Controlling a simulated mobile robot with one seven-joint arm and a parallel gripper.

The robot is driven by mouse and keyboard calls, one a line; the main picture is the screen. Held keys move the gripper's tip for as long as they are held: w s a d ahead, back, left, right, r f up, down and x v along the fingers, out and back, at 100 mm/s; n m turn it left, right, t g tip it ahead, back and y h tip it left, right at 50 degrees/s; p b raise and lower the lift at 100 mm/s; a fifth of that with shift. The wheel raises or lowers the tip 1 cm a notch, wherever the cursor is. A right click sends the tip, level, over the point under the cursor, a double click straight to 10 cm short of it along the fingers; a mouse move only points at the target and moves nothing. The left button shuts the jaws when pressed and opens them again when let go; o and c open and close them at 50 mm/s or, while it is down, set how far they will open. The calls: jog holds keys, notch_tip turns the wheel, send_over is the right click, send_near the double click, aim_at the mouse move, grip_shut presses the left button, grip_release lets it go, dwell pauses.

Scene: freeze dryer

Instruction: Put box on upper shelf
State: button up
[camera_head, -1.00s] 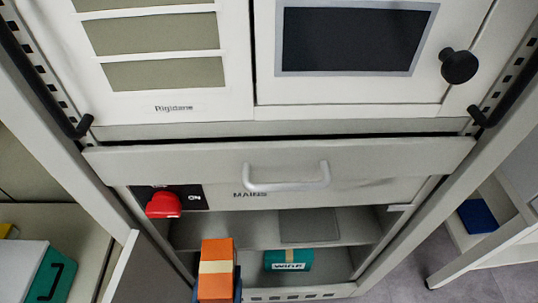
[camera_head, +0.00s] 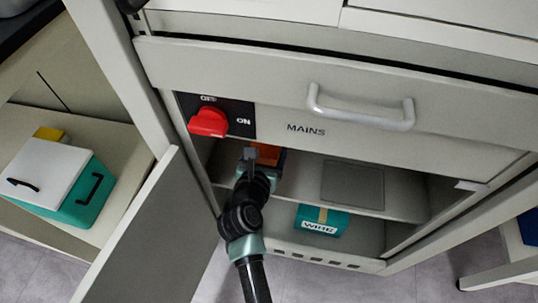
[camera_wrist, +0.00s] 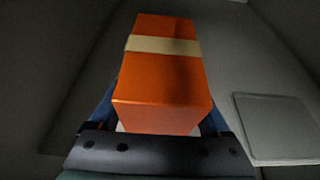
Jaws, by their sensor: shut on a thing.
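The orange box (camera_head: 267,152) with a cream band shows in the head view inside the lower cabinet, at the left of the upper shelf (camera_head: 305,180). My gripper (camera_head: 261,165) reaches in through the open front and is shut on it. In the wrist view the orange box (camera_wrist: 160,85) points away from me between the blue fingers of my gripper (camera_wrist: 160,122). A square plate (camera_head: 352,185) lies on the shelf to the right of the box. I cannot tell whether the box touches the shelf. Its far end in the head view is hidden under the drawer front.
A teal box marked WIRE (camera_head: 320,220) stands on the lower shelf. A red switch (camera_head: 208,122) juts out above left of my gripper, and an open door (camera_head: 150,240) stands at the left. A drawer handle (camera_head: 360,112) projects above.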

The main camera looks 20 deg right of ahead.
jog(key=shift+w+d, duration=0.3)
jog(key=shift+w, duration=0.15)
notch_tip(320, 180, down, 4)
jog(key=b, duration=0.3)
jog(key=shift+w+d+r+b, duration=0.1)
jog(key=shift+w+r+b, duration=0.1)
jog(key=shift+b, duration=0.15)
jog(key=shift+r, duration=0.15)
jog(key=o, duration=1.5)
jog(key=shift+s+f, duration=0.1)
jog(key=shift+f, duration=0.1)
jog(key=shift+r, duration=0.1)
